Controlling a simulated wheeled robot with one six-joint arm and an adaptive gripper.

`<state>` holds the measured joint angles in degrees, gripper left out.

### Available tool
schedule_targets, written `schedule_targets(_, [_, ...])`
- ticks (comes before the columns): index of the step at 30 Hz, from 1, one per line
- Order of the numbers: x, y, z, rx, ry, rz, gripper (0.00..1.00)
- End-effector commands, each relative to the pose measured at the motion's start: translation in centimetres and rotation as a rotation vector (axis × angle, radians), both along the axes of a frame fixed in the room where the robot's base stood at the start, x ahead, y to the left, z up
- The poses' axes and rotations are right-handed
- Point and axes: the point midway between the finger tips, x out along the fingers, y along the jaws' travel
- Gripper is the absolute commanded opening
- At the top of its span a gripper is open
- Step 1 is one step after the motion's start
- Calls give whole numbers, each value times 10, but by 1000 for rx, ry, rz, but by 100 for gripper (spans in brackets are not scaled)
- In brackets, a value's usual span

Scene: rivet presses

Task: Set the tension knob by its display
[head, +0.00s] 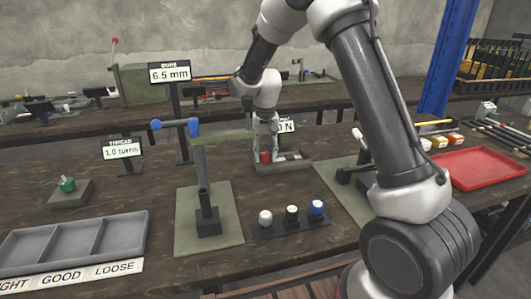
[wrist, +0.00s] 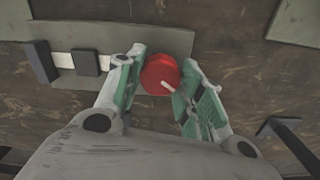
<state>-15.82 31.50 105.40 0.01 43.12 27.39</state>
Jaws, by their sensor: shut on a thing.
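The tension knob (wrist: 160,73) is red and round with a white pointer line, and it sits at one end of a grey-green base plate (wrist: 112,42). My gripper (wrist: 158,82) is shut on the knob, one finger on each side of it. In the head view the red knob (head: 265,157) shows below my gripper (head: 265,145) at the back middle of the bench. A display (head: 287,127) stands behind my wrist. Only the end of its reading, "0 N", shows; the rest is hidden by my arm.
A press with a blue handle (head: 175,125) stands left of my gripper. A grey sorting tray (head: 75,242) is at front left, a red tray (head: 484,165) at right. Displays read "6.5 mm" (head: 170,73) and "1.0 turns" (head: 123,150).

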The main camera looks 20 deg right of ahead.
Motion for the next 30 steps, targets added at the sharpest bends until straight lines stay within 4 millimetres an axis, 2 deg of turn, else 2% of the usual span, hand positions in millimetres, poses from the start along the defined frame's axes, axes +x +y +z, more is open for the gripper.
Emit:
schedule_targets(12, [1, 0, 1, 0, -3, -171, 14])
schedule_targets(28, [1, 0, 1, 0, -3, -191, 14])
schedule_targets(29, [1, 0, 1, 1, -3, -191, 43])
schedule_targets(30, [1, 0, 1, 0, -3, -191, 50])
